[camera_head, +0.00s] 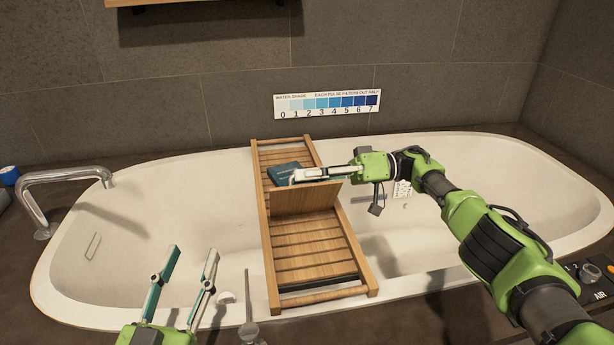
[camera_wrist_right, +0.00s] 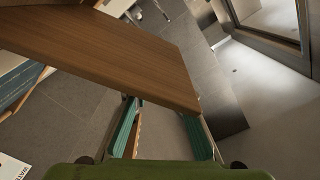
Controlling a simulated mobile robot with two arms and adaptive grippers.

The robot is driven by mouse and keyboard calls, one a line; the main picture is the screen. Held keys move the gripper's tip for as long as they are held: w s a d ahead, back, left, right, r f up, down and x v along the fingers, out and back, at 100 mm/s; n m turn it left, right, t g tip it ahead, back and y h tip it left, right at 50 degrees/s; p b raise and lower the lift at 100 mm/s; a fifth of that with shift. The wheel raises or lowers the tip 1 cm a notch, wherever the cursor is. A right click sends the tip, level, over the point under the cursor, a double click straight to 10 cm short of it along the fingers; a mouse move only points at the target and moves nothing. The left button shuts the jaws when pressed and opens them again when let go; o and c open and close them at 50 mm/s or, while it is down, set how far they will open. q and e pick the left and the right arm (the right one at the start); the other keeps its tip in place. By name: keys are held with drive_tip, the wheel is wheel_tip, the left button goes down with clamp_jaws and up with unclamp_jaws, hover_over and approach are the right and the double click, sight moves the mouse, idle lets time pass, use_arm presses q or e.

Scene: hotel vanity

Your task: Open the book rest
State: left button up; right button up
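The book rest (camera_head: 305,200) is a plain wooden panel on the slatted wooden bath tray (camera_head: 310,246). In the head view it stands tilted up from the slats. My right gripper (camera_head: 297,175) is just behind its upper edge, fingers pointing left. In the right wrist view the panel (camera_wrist_right: 120,55) crosses in front of the fingertips, its corner close to the right-hand finger. The right gripper's teal-padded fingers (camera_wrist_right: 160,125) are apart with nothing between them. Contact with the panel cannot be told. My left gripper (camera_head: 190,265) is open and empty at the lower left, apart from the tray.
The tray spans the white bathtub (camera_head: 480,160). A chrome faucet (camera_head: 65,178) stands at the left rim. A scale sign (camera_head: 327,104) is on the tiled wall behind. A control panel (camera_head: 590,275) is at the right edge. The tub is free left of the tray.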

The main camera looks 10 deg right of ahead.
wheel_tip(320, 180, up, 10)
drive_tip(key=shift+f, duration=0.1)
idle(0.5)
